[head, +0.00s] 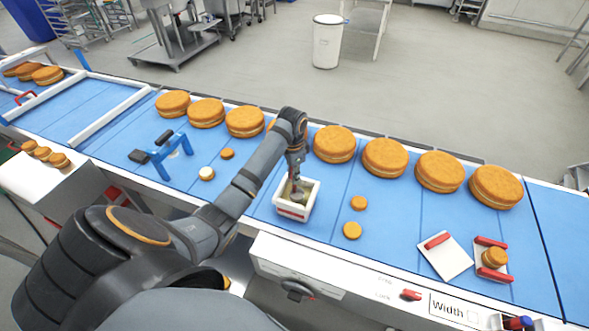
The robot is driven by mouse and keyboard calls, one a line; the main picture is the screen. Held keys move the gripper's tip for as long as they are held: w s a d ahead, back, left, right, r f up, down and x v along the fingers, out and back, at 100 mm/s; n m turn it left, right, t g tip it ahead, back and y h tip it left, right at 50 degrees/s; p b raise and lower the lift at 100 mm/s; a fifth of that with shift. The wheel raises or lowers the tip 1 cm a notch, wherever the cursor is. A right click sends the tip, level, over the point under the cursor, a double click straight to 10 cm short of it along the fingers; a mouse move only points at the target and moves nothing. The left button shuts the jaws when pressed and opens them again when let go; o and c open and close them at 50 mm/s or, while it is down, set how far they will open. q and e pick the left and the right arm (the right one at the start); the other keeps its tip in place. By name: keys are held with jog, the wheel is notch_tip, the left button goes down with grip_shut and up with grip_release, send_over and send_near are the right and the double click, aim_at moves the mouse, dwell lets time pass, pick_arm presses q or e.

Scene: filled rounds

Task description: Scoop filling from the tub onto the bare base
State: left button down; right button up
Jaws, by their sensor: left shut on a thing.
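A white tub (282,208) with a red mark on its front stands on the blue belt, open at the top. My left gripper (297,172) points down over the tub and is shut on the scoop, whose lower end is inside the tub. The gripper and tub wall hide most of the scoop and the filling. A small round (206,173) with a white top lies left of the tub, with a plain small round (227,154) near it. Two more plain small rounds (359,203) (352,230) lie right of the tub. My right gripper is out of view.
Large filled rounds (385,156) line the belt's far side. A blue stand (170,155) is at the left. A white board with a red handle (445,257) and a holder with small rounds (494,258) are at the right. Bare belt lies between.

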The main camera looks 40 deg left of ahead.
pick_arm(q)
notch_tip(320, 180, down, 2)
jog(key=shift+f, duration=0.1)
jog(key=shift+w+f+b, duration=0.1)
jog(key=shift+f+b, duration=0.2)
jog(key=shift+f, duration=0.6)
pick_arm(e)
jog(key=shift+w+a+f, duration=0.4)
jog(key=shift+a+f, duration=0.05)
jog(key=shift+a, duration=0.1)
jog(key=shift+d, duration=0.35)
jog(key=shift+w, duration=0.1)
